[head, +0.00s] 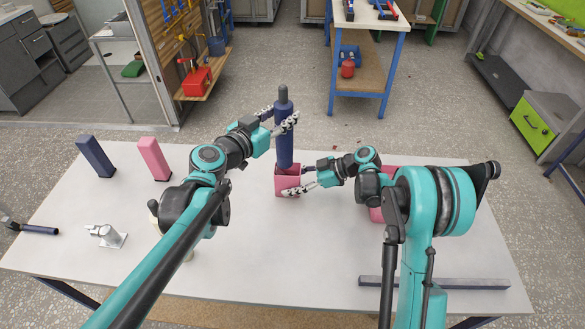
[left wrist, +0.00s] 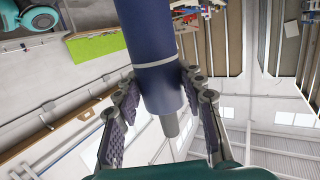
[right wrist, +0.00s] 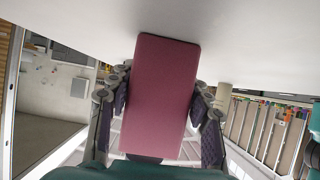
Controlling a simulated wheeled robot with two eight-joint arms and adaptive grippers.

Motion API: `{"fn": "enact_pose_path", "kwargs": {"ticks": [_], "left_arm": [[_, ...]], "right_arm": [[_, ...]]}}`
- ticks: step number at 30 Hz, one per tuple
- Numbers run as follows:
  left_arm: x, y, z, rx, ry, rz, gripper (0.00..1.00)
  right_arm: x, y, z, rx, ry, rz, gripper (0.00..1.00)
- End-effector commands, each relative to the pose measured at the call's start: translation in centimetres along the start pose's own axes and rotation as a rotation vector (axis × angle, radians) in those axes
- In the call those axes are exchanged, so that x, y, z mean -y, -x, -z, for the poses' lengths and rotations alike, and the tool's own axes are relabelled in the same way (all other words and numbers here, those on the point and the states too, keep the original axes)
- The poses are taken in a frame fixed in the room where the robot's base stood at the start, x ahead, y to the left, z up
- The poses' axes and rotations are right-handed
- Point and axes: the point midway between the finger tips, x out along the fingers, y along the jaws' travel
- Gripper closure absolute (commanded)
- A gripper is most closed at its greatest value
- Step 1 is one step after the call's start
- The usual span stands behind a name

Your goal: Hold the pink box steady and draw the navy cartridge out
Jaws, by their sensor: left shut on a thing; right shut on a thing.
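The navy cartridge (head: 284,148) stands upright at the middle of the table, with a grey tip on top. Its lower end meets the open top of the pink box (head: 284,184); how deep it sits inside is hidden. My left gripper (head: 279,121) is shut on the cartridge's upper part, one finger on each side; the cartridge also fills the left wrist view (left wrist: 152,50). My right gripper (head: 298,180) is shut on the pink box from the right. The box's broad face shows between its fingers in the right wrist view (right wrist: 165,95).
A navy block (head: 95,157) and a pink block (head: 154,158) stand at the table's left. A metal fitting (head: 107,236) and a dark-handled tool (head: 36,230) lie nearer. A grey bar (head: 435,283) lies front right. Another pink object (head: 376,215) is mostly hidden behind my right arm.

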Motion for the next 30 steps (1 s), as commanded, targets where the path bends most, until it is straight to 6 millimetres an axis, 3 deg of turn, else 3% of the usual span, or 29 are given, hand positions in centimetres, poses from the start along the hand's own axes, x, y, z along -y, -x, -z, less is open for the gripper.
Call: {"fn": "enact_pose_path", "kwargs": {"ticks": [30], "left_arm": [[7.0, 3.8, -0.6, -0.001, 0.0, 0.001, 0.88]], "right_arm": [[0.0, 0.0, -0.1, 0.002, 0.0, 0.0, 0.71]]}}
